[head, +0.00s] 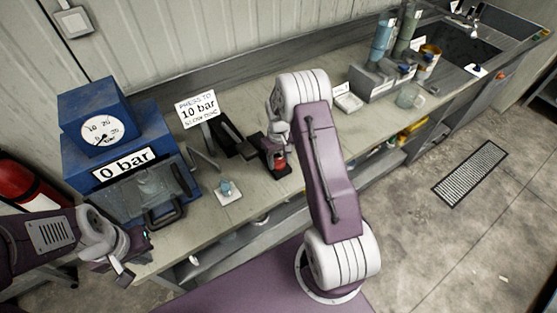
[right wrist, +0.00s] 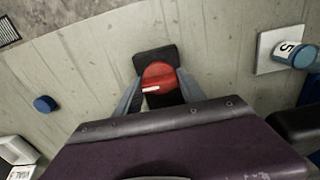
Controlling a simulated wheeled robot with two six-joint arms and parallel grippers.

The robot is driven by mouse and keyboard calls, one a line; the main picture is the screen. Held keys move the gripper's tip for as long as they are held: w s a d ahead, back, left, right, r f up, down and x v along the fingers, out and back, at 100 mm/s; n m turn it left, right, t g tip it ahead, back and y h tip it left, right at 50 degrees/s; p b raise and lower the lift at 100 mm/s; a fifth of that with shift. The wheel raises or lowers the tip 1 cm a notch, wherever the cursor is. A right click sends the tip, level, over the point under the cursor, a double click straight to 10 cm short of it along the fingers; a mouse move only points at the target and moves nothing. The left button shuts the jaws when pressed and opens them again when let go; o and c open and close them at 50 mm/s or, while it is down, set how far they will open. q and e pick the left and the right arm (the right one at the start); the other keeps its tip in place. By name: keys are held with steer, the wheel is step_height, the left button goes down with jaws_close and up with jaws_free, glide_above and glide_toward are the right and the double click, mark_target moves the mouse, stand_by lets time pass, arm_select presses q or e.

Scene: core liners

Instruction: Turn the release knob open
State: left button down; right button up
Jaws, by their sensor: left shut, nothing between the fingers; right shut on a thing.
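The release knob (right wrist: 158,76) is red with a white pointer mark and sits on a black base (right wrist: 155,58) on the bench. In the head view the red knob (head: 279,161) shows below my right gripper (head: 276,150). In the right wrist view the two fingers of my right gripper (right wrist: 157,86) stand on either side of the knob, shut on it. The white mark points to the left and slightly down. My left gripper (head: 128,264) is shut and empty, low at the left in front of the bench.
A blue press (head: 75,160) with a round gauge (head: 102,131) and a "0 bar" label stands at the left. A "10 bar" sign (head: 197,108) stands beside a black lever (head: 231,138). A small blue-capped item (head: 227,187) sits on a white pad. A blue cap (right wrist: 44,103) lies left of the knob.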

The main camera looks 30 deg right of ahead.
mark_target(279, 160)
stand_by(0.5)
steer(key=o, duration=1.4)
steer(key=shift+c, duration=0.2)
step_height(279, 160, up, 9)
steer(key=shift+r+b, duration=0.1)
steer(key=shift+b, duration=0.9)
